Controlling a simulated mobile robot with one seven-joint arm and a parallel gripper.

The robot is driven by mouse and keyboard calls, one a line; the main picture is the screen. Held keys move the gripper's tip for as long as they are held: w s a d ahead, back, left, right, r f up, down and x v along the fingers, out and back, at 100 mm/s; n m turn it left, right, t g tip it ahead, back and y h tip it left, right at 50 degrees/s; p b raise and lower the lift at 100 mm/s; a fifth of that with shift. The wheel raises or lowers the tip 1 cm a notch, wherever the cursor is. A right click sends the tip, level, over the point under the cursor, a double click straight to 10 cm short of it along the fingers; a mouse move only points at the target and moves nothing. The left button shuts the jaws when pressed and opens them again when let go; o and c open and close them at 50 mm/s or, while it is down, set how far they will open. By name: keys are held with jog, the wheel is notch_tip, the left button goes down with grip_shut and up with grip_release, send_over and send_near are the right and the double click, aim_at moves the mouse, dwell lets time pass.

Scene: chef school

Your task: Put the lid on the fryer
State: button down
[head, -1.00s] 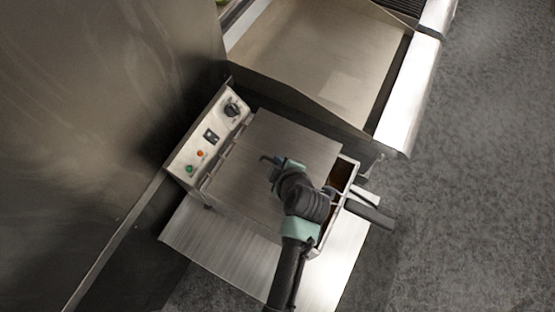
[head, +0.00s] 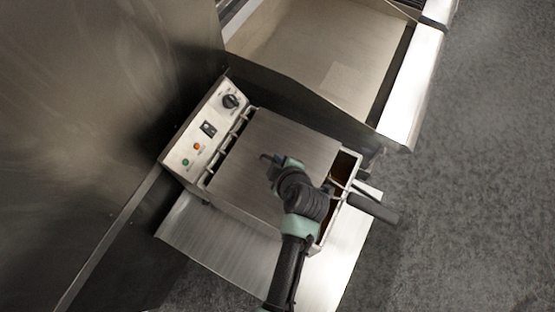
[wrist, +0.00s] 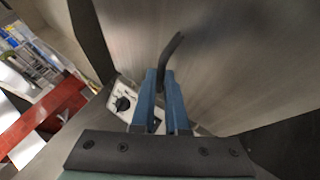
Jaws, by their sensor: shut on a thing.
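The lid (head: 285,143) is a flat square metal plate over most of the fryer (head: 349,165). An open strip with dark oil shows along the fryer's right side. My gripper (head: 268,160) is over the middle of the lid. In the wrist view my gripper's blue fingers (wrist: 165,82) are shut on the dark lid handle (wrist: 172,52), and the lid (wrist: 235,60) fills much of the picture. I cannot tell whether the lid touches the fryer's rim all round.
The control panel (head: 207,133) with a black knob stands at the fryer's left. A black basket handle (head: 372,208) sticks out to the right. A flat griddle (head: 322,50) lies behind, and a tall metal wall (head: 100,110) is at the left.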

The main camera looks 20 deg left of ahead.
jog(key=shift+f+b, duration=0.3)
jog(key=shift+b, duration=0.05)
jog(key=c, duration=0.9)
grip_release()
jog(key=shift+o, duration=0.3)
jog(key=shift+f, duration=0.15)
jog(key=b+v, duration=0.2)
jog(key=v, duration=1.1)
jog(key=shift+w, duration=0.1)
